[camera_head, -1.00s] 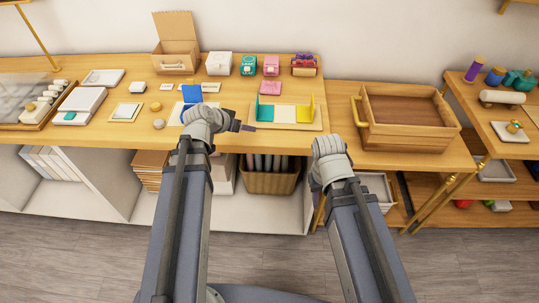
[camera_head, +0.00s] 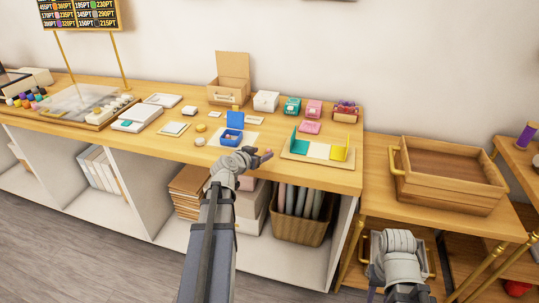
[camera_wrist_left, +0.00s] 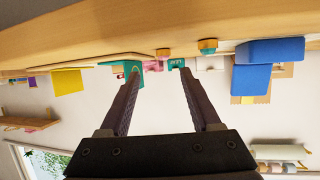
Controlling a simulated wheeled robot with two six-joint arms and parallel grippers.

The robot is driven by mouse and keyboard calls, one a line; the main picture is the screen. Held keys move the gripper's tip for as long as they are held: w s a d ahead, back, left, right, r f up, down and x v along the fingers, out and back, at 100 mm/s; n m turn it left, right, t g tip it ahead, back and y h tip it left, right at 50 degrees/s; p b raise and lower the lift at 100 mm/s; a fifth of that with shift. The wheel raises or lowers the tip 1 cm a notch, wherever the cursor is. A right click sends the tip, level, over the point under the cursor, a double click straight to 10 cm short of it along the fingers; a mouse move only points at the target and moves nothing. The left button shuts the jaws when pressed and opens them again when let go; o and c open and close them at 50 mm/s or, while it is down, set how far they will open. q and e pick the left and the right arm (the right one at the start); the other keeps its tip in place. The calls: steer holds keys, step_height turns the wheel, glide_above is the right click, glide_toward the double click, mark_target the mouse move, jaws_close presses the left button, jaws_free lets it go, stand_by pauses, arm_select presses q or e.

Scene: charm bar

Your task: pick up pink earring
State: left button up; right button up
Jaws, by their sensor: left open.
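I cannot single out the pink earring for certain. A small open blue box (camera_head: 231,136) on the table holds tiny pinkish contents too small to make out. My left gripper (camera_head: 266,155) is open and empty at the table's front edge, right of and nearer than the blue box. Its two fingers (camera_wrist_left: 159,72) show apart in the wrist view. My right arm is low at the right; its fingers are hidden.
A tray with teal and yellow panels (camera_head: 318,150) stands right of my left gripper. A wooden crate (camera_head: 450,173) is at the right. A cardboard box (camera_head: 229,92) stands at the back.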

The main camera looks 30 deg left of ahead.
mark_target(268, 151)
arm_select(q)
steer(key=shift+w+a+f, duration=0.1)
steer(key=shift+w+f, duration=0.15)
steer(key=b+x, duration=0.1)
steer(key=x, duration=0.2)
steer(key=b+x, duration=0.1)
steer(key=shift+w+a+f+b, duration=0.2)
steer(key=shift+a+f+b, duration=0.1)
steer(key=shift+f, duration=0.05)
steer(key=shift+s+r, duration=0.1)
jaws_close()
